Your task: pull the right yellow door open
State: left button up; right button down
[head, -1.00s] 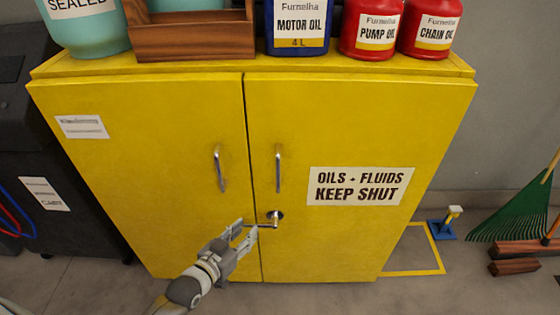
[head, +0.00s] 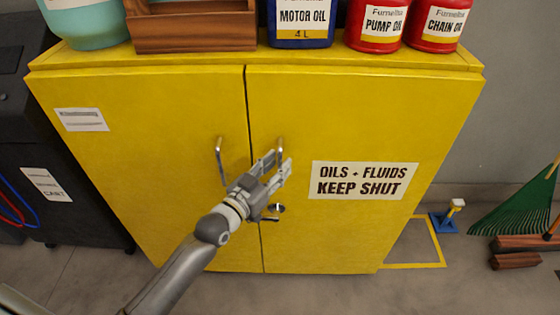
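The right yellow door (head: 340,240) of the cabinet is closed, flush with the left yellow door (head: 150,165). It has an upright metal pull handle (head: 281,144) near its inner edge and a small latch lever (head: 271,219) below. My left gripper (head: 280,157) is at the lower part of the right door's pull handle. Its fingers are apart, one on either side of the handle as seen here. Whether they touch it I cannot tell. The gripper hides part of the handle and latch. My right gripper is out of view.
On the cabinet top stand a wooden tray (head: 190,44), a teal container (head: 85,28), a blue motor oil can (head: 301,35) and red oil bottles (head: 376,40). A dark cart (head: 75,165) stands left. A green rake (head: 515,203) and wooden blocks (head: 515,262) lie right.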

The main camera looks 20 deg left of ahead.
pick_arm(q)
jog(key=shift+x, duration=0.95)
grip_shut()
